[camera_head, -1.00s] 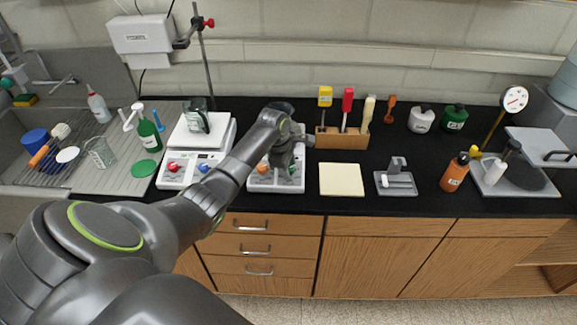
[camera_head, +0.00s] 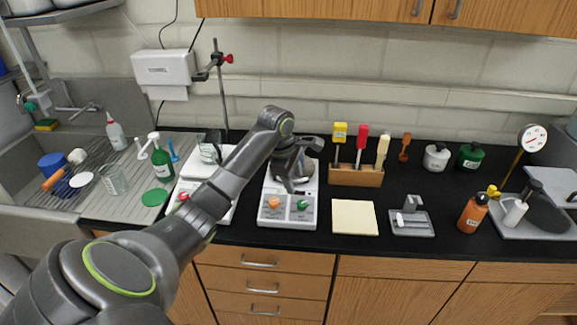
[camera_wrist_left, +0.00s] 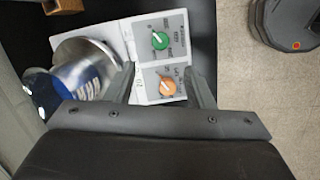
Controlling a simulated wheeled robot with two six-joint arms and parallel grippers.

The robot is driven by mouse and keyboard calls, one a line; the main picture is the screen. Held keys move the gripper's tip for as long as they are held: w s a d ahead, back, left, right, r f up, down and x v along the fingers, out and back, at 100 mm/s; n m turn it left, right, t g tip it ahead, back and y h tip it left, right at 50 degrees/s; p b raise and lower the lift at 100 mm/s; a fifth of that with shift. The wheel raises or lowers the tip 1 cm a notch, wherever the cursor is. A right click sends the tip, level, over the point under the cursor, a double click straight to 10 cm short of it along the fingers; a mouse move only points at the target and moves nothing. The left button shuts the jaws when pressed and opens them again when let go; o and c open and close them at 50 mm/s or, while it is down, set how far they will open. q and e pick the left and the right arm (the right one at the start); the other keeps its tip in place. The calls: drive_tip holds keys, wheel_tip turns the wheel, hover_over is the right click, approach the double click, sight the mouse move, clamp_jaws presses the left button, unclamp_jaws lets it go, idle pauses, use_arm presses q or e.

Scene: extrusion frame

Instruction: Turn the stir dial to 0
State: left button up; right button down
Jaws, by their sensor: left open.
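A white hotplate unit (camera_head: 268,219) stands on the black bench with an orange dial (camera_head: 273,203) and a green dial (camera_head: 303,205) on its front panel. The panel lettering is too small to tell which is the stir dial. My left gripper (camera_head: 289,187) is open and empty, just behind and above the dials. In the left wrist view, the orange dial (camera_wrist_left: 167,86) lies between the fingers of the left gripper (camera_wrist_left: 162,90), and the green dial (camera_wrist_left: 160,41) lies beyond the fingertips. A metal vessel (camera_wrist_left: 88,70) sits on the unit. My right gripper is not in view.
A second white unit with a red dial (camera_head: 184,197) stands left, partly behind my left arm. A wooden tool holder (camera_head: 355,176) stands behind right. A cream pad (camera_head: 354,217) and a grey tray (camera_head: 412,223) lie to the right.

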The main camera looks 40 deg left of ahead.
use_arm(q)
drive_tip(key=b+v, duration=0.1)
drive_tip(key=v, duration=0.5)
drive_tip(key=shift+r, duration=0.15)
